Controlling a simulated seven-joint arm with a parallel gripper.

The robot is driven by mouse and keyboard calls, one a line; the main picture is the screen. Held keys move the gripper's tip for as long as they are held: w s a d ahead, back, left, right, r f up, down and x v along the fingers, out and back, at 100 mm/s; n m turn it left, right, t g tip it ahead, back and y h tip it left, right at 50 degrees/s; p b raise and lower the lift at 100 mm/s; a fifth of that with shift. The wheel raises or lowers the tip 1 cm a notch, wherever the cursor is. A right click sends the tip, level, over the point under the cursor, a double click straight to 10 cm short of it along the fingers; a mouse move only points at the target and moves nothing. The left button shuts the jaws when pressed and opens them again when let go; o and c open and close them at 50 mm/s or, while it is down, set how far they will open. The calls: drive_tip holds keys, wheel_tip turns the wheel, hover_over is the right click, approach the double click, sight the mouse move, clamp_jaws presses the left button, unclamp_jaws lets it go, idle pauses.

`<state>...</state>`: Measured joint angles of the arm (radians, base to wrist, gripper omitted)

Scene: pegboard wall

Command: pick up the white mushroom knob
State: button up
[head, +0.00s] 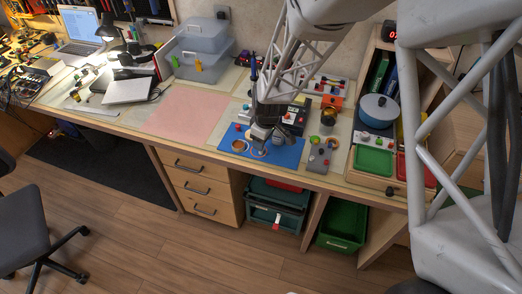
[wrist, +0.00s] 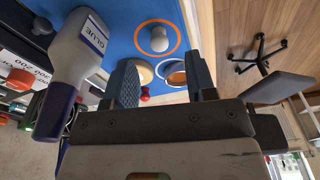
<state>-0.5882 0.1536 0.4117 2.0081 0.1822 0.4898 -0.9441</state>
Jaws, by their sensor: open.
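The white mushroom knob (wrist: 159,39) stands inside an orange ring on the blue mat (wrist: 205,112) in the wrist view. It is beyond my fingertips and nothing touches it. In the head view the blue mat (head: 287,156) lies near the bench's front edge, and my gripper (head: 262,138) is low over it. The knob is small and hard to make out there. In the wrist view my gripper (wrist: 161,80) is open, with a gap between its two dark blue fingers and nothing held.
A glue bottle (wrist: 78,62) stands close left of my fingers in the wrist view. A cream round piece (wrist: 141,71), an orange-rimmed round piece (wrist: 175,76) and a small red knob (wrist: 145,96) show between the fingers. A grey control box (head: 319,158) sits right of the mat.

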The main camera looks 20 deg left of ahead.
drive_tip(key=shift+w+a+f, duration=0.1)
drive_tip(key=shift+a+f, duration=0.05)
drive_tip(key=shift+f, duration=1)
drive_tip(key=shift+a+f, duration=0.15)
drive_tip(key=shift+f, duration=0.95)
drive_tip(key=shift+c, duration=0.5)
clamp_jaws()
